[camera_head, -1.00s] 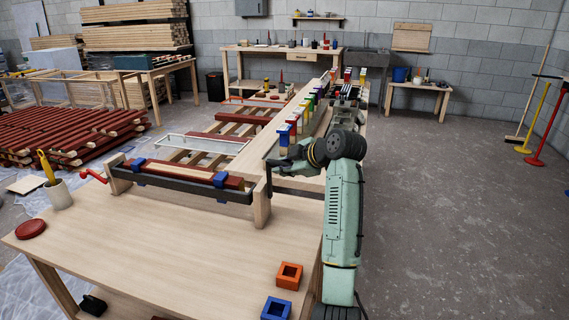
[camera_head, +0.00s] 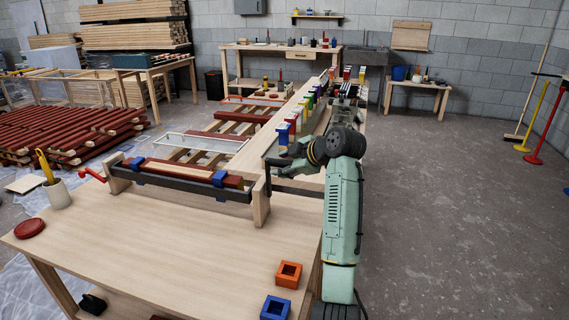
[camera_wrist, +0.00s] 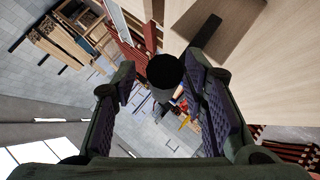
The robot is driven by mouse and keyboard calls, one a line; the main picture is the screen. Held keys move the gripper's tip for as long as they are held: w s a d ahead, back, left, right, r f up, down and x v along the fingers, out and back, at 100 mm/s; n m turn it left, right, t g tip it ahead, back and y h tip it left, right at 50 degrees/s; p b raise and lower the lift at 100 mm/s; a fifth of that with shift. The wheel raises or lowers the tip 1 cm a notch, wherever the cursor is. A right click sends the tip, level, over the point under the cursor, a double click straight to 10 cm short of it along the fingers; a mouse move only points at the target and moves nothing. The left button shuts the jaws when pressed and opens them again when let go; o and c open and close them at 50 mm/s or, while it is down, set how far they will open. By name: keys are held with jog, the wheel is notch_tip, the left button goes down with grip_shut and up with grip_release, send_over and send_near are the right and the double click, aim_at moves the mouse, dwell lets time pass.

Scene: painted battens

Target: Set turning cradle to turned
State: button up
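The turning cradle stands on the near bench: a dark trough (camera_head: 185,185) between two wooden end posts (camera_head: 261,205), holding a dark red and pale batten (camera_head: 180,170) under two blue clamps (camera_head: 219,179). A red crank (camera_head: 93,175) sticks out at its left end. My gripper (camera_head: 276,166) is at the right end post, beside a dark upright handle (camera_head: 268,184). In the wrist view my open fingers (camera_wrist: 165,98) are wide apart, with a round black knob (camera_wrist: 163,71) between them. Gaps show on both sides of the knob.
Orange (camera_head: 288,274) and blue (camera_head: 275,308) square blocks lie at the bench's front right. A red disc (camera_head: 30,228) and a cup (camera_head: 57,195) stand at its left. A row of coloured clamps (camera_head: 295,120) lies beyond the gripper. The bench middle is clear.

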jog(key=v, duration=1.2)
jog(key=shift+s, duration=0.1)
